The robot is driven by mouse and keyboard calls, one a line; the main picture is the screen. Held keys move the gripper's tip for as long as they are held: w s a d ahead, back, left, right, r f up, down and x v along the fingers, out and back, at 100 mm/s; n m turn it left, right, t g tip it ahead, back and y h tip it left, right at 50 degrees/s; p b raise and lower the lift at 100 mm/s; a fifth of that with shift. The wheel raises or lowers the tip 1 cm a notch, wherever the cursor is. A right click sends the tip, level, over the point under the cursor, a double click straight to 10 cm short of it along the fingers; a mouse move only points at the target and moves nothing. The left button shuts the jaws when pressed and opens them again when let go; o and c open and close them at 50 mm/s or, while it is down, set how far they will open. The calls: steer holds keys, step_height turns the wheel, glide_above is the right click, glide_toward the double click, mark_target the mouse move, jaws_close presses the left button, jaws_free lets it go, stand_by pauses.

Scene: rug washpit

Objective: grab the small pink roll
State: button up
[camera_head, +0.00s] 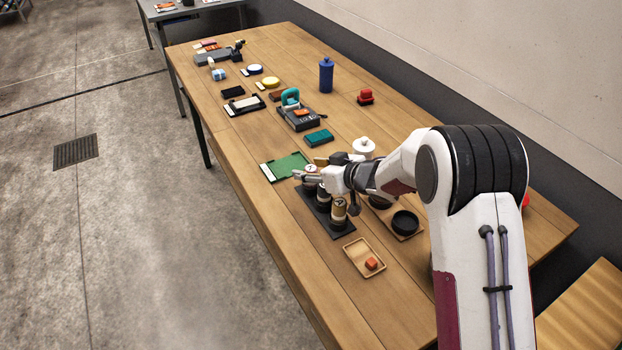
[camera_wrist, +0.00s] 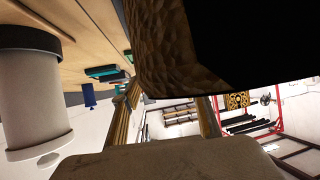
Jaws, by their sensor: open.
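I cannot make out a small pink roll in either view. In the head view my gripper (camera_head: 310,168) is open, low over the far end of a black tray (camera_head: 333,231). The tray holds several upright cylinders with tan labels, the nearest one (camera_head: 339,211) standing clear of my gripper. The far ones are partly hidden by the gripper, and I cannot tell whether it touches them. In the wrist view a large white cylinder (camera_wrist: 35,100) is close at left. A brown, rough-surfaced thing (camera_wrist: 170,50) fills the upper middle, too close to identify.
A green board (camera_head: 288,166) lies left of my gripper. A wooden tray with a red cube (camera_head: 371,264) is in front, and a black round dish (camera_head: 405,222) is at right. A white lidded jar (camera_head: 363,147), teal box (camera_head: 319,138) and blue bottle (camera_head: 326,75) stand behind.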

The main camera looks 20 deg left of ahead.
stand_by(0.5)
steer(key=c, duration=1.2)
steer(key=shift+r, duration=0.1)
steer(key=shift+r, duration=4.9)
